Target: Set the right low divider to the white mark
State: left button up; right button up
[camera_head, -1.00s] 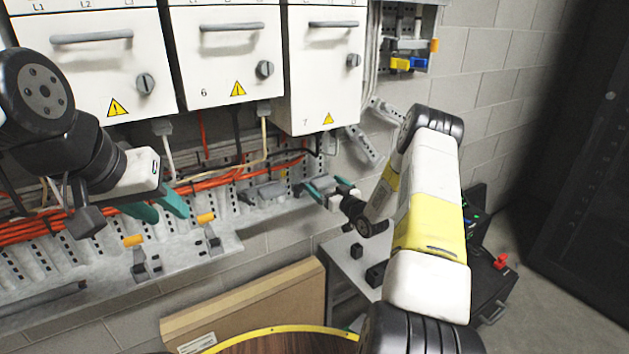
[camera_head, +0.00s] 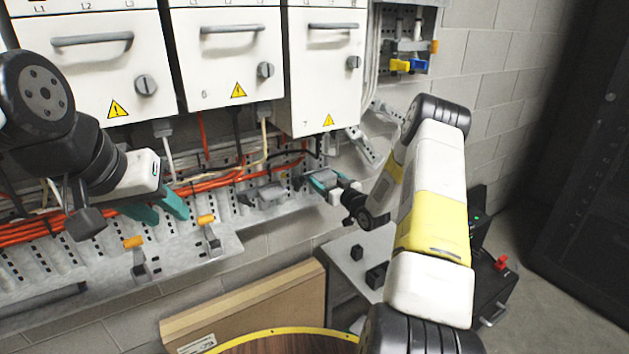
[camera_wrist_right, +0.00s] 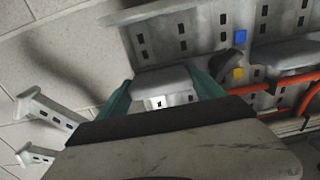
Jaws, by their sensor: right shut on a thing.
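My right gripper (camera_head: 328,180) is at the right end of the perforated cable tray (camera_head: 225,250), below the rightmost cabinet. In the right wrist view its teal fingers (camera_wrist_right: 160,88) are shut on a grey block-like piece, the divider (camera_wrist_right: 163,78). The fingers partly hide it in the head view. A small white patch (camera_wrist_right: 158,102) shows beside the divider; I cannot tell whether it is the white mark. A blue mark (camera_wrist_right: 240,37) and a yellow mark (camera_wrist_right: 238,72) lie to its right. My left gripper (camera_head: 158,208) is open and empty before the tray's left part.
Orange cables (camera_head: 200,184) run along the tray. Two orange-tipped clips (camera_head: 133,242) (camera_head: 206,219) stand at its front. White cabinets (camera_head: 225,55) hang above. A cardboard box (camera_head: 250,305) and a grey table (camera_head: 355,255) with small black blocks are below.

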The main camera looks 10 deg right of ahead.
jog(key=o, duration=2.1)
jog(key=v, duration=0.8)
